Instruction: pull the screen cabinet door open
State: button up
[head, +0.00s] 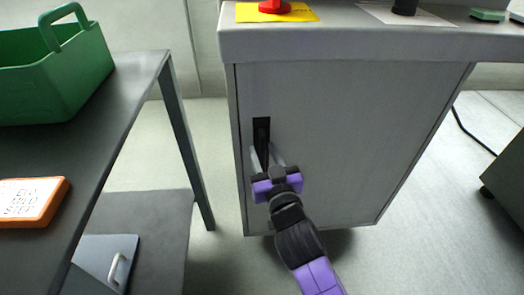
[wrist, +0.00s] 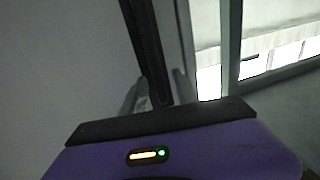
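The grey cabinet door (head: 345,150) faces me in the head view and looks shut. A dark upright handle (head: 262,130) is near its left edge; in the wrist view it is a dark strip (wrist: 147,40). My gripper (head: 264,152) is at the handle's lower part, its two pale fingers spread apart. In the wrist view the fingertips (wrist: 160,78) lie on either side of the dark strip, with a pale gap by the right finger. Whether either finger touches the handle is hard to tell.
A dark table (head: 120,95) with a green crate (head: 55,75) and an orange-edged tile (head: 32,202) stands at left. A red knob on a yellow plate (head: 275,10) sits on the cabinet top (head: 350,42). Pale floor (head: 440,190) is free at right.

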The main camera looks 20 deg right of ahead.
jog(key=shift+w+d, duration=0.15)
jog(key=shift+w, duration=0.45)
grip_shut()
dwell(1.1)
